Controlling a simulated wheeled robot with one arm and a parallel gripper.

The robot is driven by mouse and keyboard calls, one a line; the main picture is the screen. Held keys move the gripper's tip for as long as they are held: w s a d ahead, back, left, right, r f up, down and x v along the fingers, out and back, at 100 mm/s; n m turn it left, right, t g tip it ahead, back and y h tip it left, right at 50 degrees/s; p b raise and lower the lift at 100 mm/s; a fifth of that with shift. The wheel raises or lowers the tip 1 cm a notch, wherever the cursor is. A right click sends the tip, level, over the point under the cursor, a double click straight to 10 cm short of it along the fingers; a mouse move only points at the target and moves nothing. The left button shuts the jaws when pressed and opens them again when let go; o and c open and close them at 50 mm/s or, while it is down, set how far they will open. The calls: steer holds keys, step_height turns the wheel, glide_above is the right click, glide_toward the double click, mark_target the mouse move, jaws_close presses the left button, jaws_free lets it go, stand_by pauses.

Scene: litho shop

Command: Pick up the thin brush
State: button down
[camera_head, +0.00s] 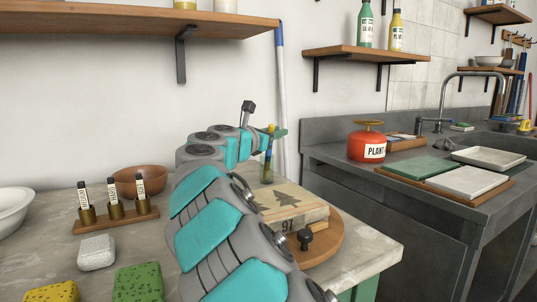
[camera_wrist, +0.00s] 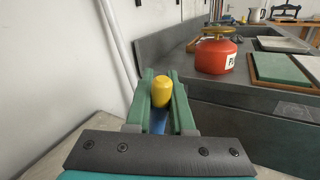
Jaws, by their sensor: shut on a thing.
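The thin brush (camera_head: 268,160) has a blue handle and a yellow end, and it is held upright. In the wrist view its yellow end (camera_wrist: 162,92) shows between the two green fingers, with blue below it. My gripper (camera_head: 274,132) is shut on the brush near its top. It also shows in the wrist view (camera_wrist: 161,100). My arm hides part of the table.
A printed block (camera_head: 285,204) lies on a round wooden board (camera_head: 327,240). A wooden holder (camera_head: 118,220) with labelled tools and a brown bowl (camera_head: 139,181) stand left. A red can (camera_head: 367,146) and trays stand on the grey counter (camera_head: 340,168) right.

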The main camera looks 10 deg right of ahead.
steer(key=shift+r, duration=0.1)
step_height(320, 180, up, 10)
stand_by(0.9)
stand_by(1.4)
